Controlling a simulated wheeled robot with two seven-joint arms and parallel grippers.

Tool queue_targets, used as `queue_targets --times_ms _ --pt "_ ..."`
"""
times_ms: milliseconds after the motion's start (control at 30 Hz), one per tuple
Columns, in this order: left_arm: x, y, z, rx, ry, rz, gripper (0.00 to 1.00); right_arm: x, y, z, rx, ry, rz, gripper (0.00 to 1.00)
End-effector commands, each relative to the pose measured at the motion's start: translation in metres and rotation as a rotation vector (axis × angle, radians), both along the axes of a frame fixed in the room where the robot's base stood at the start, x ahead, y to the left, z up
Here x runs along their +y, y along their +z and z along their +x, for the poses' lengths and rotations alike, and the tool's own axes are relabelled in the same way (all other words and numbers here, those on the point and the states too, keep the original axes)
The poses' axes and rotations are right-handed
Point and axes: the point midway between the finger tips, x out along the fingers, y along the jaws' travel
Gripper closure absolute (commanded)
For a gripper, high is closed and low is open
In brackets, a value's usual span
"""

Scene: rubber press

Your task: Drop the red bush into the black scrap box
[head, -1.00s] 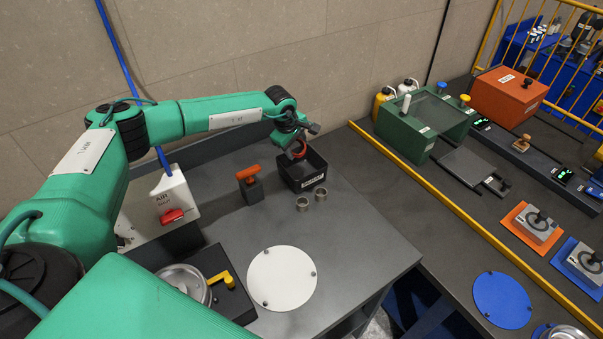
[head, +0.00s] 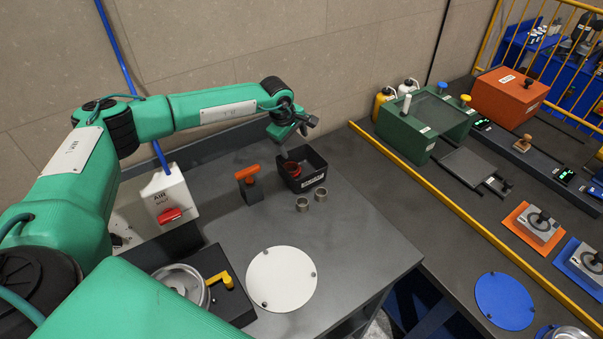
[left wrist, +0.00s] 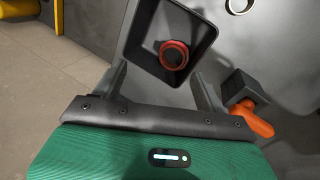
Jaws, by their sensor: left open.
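The red bush (head: 293,170) lies inside the black scrap box (head: 314,180) on the grey bench. In the left wrist view the red bush (left wrist: 174,54) shows as a red ring with a dark middle, near the inner wall of the scrap box (left wrist: 208,33). My left gripper (head: 286,154) is open and empty, above the box. Its two fingers show apart in the left wrist view (left wrist: 160,88), with the bush beyond them. My right gripper is not in view.
A white disc (head: 282,279) lies nearer me. A yellow rail (head: 455,205) separates the right-hand bench.

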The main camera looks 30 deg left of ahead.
Motion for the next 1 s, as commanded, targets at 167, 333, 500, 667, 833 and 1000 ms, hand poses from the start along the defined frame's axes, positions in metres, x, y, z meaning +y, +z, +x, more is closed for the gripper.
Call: queue_targets --times_ms 167,333,500,667,833,1000 --pt "0.004 0.038 -0.012 -0.006 0.0 -0.002 0.27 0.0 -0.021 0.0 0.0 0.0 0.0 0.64" --pt "0.007 0.072 -0.023 -0.004 0.0 -0.001 0.27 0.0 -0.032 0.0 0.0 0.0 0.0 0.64" --pt "0.008 0.094 -0.029 -0.002 -0.001 0.0 0.27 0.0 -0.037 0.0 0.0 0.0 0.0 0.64" --pt "0.009 0.102 -0.032 -0.001 -0.001 0.0 0.27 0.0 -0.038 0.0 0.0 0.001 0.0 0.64" --pt "0.009 0.102 -0.032 0.0 0.0 0.0 0.27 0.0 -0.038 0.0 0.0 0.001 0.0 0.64" --pt "0.009 0.102 -0.032 0.0 0.0 0.0 0.27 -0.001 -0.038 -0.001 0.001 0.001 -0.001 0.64"
